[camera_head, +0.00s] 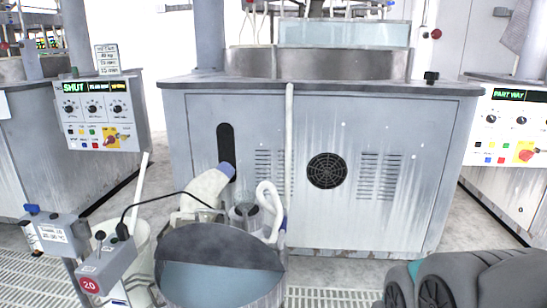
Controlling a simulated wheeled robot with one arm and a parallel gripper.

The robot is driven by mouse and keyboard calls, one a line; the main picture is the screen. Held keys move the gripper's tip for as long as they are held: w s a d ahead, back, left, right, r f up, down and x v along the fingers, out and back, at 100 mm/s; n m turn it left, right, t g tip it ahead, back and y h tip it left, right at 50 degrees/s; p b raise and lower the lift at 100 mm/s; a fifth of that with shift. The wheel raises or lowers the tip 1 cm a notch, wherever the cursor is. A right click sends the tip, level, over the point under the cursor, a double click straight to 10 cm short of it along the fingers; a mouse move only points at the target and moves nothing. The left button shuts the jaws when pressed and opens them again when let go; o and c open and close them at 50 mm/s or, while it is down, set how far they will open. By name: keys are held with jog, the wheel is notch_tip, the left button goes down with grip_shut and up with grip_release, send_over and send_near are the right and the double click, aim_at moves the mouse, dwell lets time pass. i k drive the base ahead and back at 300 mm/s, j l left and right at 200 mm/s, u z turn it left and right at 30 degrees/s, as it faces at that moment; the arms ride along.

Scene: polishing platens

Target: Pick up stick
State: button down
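Two things look like a stick. A pale, thin stick (138,192) stands tilted at the left, its lower end inside a white bucket (143,240). A long, thin white rod (289,140) stands upright against the front of the middle machine, from its top edge down behind the white hose loop. I cannot tell which one is the stick named. My gripper is not in view. Dark grey rounded parts with a teal patch (465,280), likely my arm, show at the lower right, apart from both.
A round drum (220,285) with bluish liquid and a dark half cover stands in front of the middle machine (400,215). A small grey control box (105,265) with a black cable stands left of it. Machines with control panels flank both sides. White floor grating (325,298) shows between drum and arm.

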aim_at(135, 210)
jog(key=i+j+u, duration=0.25)
jog(key=u, duration=0.2)
jog(key=i+j+u, duration=0.1)
jog(key=i+u, duration=0.8)
jog(key=k+z, duration=0.25)
jog(key=l+z, duration=0.25)
jog(key=l+u, duration=0.5)
jog(key=l, duration=0.2)
jog(key=i+l+u, duration=0.3)
jog(key=u, duration=0.2)
jog(key=k+z, duration=0.2)
jog(key=k, duration=0.2)
jog(key=k+l+z, duration=0.2)
jog(key=k, duration=0.25)
jog(key=k+l+z, duration=0.15)
jog(key=k, duration=0.25)
